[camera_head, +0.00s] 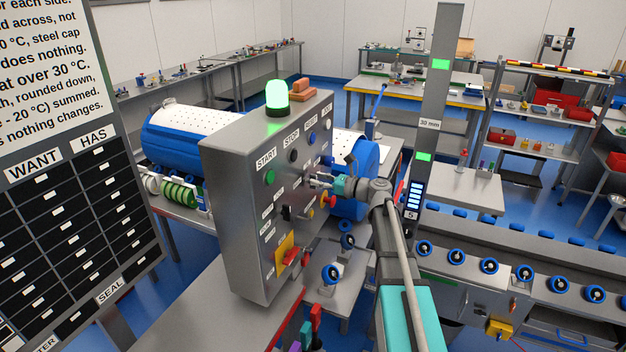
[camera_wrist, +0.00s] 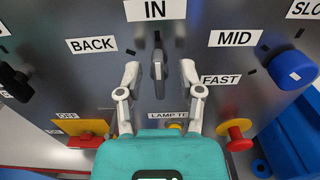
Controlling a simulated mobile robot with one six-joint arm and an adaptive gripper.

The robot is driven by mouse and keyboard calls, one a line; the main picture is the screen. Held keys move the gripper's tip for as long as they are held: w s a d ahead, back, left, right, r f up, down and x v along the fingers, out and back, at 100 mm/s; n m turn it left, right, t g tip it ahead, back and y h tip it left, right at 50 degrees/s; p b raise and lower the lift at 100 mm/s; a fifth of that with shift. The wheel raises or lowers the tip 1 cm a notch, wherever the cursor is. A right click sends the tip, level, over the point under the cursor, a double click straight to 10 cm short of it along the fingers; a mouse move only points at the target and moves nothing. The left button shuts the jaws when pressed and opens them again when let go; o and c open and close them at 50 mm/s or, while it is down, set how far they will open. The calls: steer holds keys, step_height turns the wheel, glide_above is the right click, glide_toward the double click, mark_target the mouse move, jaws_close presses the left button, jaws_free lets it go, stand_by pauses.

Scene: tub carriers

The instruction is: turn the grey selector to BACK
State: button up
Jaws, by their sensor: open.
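The grey selector (camera_wrist: 158,72) sits on the grey panel in the wrist view, its bar upright and in line with the IN label (camera_wrist: 155,10) above it. The BACK label (camera_wrist: 91,45) is to its upper left and the MID label (camera_wrist: 235,38) to its upper right. My gripper (camera_wrist: 160,78) is open, with one finger on each side of the selector and a visible gap on both sides. In the head view my gripper (camera_head: 322,182) is at the front of the control box (camera_head: 228,165). I cannot make out the selector there.
A black knob (camera_wrist: 15,82) is left of the selector and a blue knob (camera_wrist: 293,70) is right. A red button (camera_wrist: 236,138) is close below right, and a red handle on a yellow plate (camera_wrist: 82,138) is below left. A green lamp (camera_head: 277,96) glows on the box.

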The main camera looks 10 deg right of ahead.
steer(key=shift+w+a, duration=0.35)
steer(key=shift+a, duration=0.15)
jaws_close()
steer(key=shift+a, duration=0.15)
